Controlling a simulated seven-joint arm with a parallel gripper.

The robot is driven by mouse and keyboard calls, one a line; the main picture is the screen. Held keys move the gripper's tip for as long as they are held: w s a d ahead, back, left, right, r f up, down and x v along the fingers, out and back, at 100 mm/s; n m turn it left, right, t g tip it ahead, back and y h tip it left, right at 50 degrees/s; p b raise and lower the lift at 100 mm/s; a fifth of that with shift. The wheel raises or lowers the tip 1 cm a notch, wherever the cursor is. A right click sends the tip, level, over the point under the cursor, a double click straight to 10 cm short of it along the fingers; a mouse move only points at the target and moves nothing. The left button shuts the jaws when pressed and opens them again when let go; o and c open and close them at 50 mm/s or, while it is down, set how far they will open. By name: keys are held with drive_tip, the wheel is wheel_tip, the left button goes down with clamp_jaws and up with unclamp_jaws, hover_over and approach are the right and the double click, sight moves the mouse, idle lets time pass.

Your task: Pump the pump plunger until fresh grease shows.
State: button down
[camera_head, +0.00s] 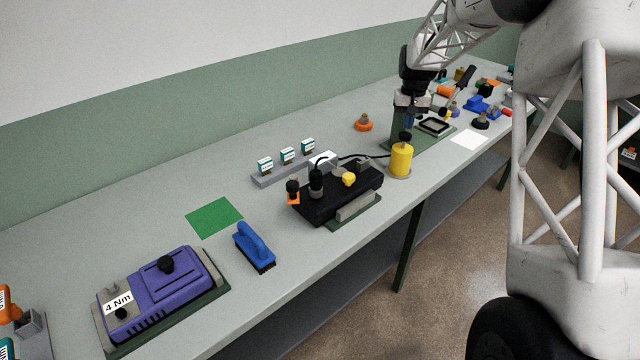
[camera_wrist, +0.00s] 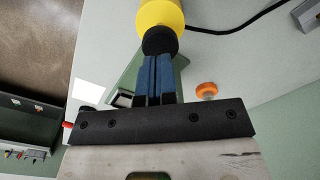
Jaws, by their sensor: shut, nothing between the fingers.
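The grease pump (camera_head: 401,160) is a yellow cylinder near the bench's front edge, with a black plunger knob (camera_head: 405,137) on top. A black hose runs from it to a black machine (camera_head: 337,195). My gripper (camera_head: 408,124) is above the knob, pointing down, its blue fingers shut and empty. In the wrist view the shut fingertips (camera_wrist: 157,58) are at the black knob (camera_wrist: 160,40), with the yellow pump body (camera_wrist: 160,14) beyond. I cannot tell whether they touch the knob. No fresh grease can be made out at the machine.
A grey rack with several small labelled boxes (camera_head: 288,155) stands behind the machine. A blue brush (camera_head: 254,246), a green mat (camera_head: 214,215) and a purple device (camera_head: 160,292) are at left. An orange knobbed part (camera_head: 363,123) sits behind the pump. Several items crowd the far right end.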

drive_tip(key=shift+r, duration=1.3)
drive_tip(key=shift+f, duration=0.2)
drive_tip(key=shift+f, duration=0.55)
drive_tip(key=shift+f, duration=0.1)
drive_tip(key=shift+f, duration=0.55)
drive_tip(key=shift+f, duration=0.2)
idle(0.4)
drive_tip(key=shift+f, duration=0.5)
drive_tip(key=shift+f, duration=0.15)
